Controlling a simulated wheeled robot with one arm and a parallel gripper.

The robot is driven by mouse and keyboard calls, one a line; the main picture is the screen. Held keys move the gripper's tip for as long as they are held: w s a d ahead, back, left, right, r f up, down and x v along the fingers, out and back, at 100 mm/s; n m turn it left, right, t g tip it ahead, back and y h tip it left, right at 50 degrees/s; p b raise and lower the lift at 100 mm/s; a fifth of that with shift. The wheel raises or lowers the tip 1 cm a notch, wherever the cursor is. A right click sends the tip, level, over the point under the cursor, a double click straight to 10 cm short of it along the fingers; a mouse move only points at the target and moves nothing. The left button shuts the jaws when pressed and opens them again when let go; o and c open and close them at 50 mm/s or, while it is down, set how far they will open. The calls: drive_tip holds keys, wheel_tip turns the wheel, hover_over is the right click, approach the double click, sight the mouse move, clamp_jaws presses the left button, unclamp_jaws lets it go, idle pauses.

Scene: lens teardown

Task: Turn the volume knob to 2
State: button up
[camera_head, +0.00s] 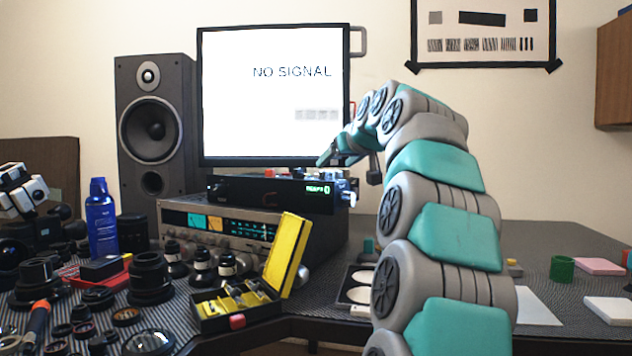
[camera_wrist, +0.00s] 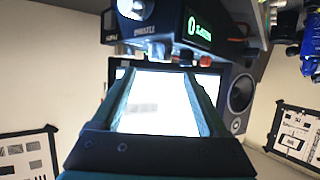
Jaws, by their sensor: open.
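The black box unit (camera_head: 265,193) sits on top of the silver receiver, below the monitor. Its green display (camera_head: 318,189) shows small text with what looks like a 0; it also shows tilted over in the wrist view (camera_wrist: 200,30). A silver knob (camera_head: 345,196), which seems to be the volume knob, is at the box's right end; a large silver knob shows at the top edge of the wrist view (camera_wrist: 135,9), partly cut off. My gripper (camera_head: 347,165) is open and empty, above and apart from the knob. Its two fingers (camera_wrist: 160,76) frame the white monitor screen in the wrist view.
The monitor (camera_head: 272,95) reads NO SIGNAL and stands close behind my gripper. A speaker (camera_head: 152,130) stands left. The receiver (camera_head: 215,230) has several knobs of its own. A yellow-lidded case (camera_head: 287,255) and many lens parts crowd the front left.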

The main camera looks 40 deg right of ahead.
sight(327, 171)
drive_tip(key=x, duration=0.8)
drive_tip(key=shift+s, duration=0.1)
drive_tip(key=shift+c, duration=0.4)
clamp_jaws()
